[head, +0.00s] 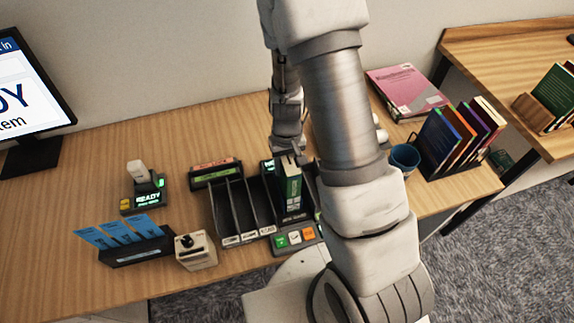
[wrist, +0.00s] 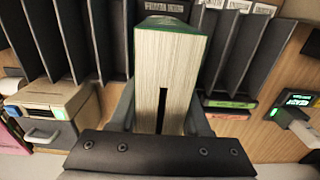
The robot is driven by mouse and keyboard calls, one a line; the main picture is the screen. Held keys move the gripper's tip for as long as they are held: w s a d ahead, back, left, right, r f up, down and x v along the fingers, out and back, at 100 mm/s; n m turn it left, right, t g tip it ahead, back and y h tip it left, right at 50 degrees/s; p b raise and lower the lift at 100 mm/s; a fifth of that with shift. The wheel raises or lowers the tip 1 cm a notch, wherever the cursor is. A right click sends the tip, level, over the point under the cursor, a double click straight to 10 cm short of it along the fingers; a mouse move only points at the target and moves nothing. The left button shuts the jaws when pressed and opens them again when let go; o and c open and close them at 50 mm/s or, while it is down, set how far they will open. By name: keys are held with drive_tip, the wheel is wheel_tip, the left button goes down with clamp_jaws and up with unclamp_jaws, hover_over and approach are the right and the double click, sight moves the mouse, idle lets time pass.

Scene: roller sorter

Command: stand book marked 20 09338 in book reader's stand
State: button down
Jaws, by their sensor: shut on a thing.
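My gripper (head: 292,158) is shut on a thick green book (head: 291,186), holding it upright from above. In the wrist view the book's cream page block (wrist: 171,60) faces the camera between the two fingers (wrist: 161,112), with a green cover edge on top. The book is at the dark book reader's stand (head: 268,182), beside the divider slots. I cannot tell whether its lower end rests on the stand. The book's marking is too small to read.
A row of empty dark slots (head: 222,212) is just left. Buttons (head: 295,238) are in front. A READY scanner (head: 148,197), a blue card holder (head: 135,250) and a joystick box (head: 195,250) stand left. A blue cup (head: 405,157) and a book rack (head: 440,165) stand right.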

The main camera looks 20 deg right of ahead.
drive_tip(key=shift+f+b, duration=0.55)
drive_tip(key=shift+b, duration=0.05)
drive_tip(key=shift+c, duration=1.4)
unclamp_jaws()
wheel_tip(320, 180, up, 18)
drive_tip(key=p, duration=0.1)
drive_tip(key=shift+f, duration=0.25)
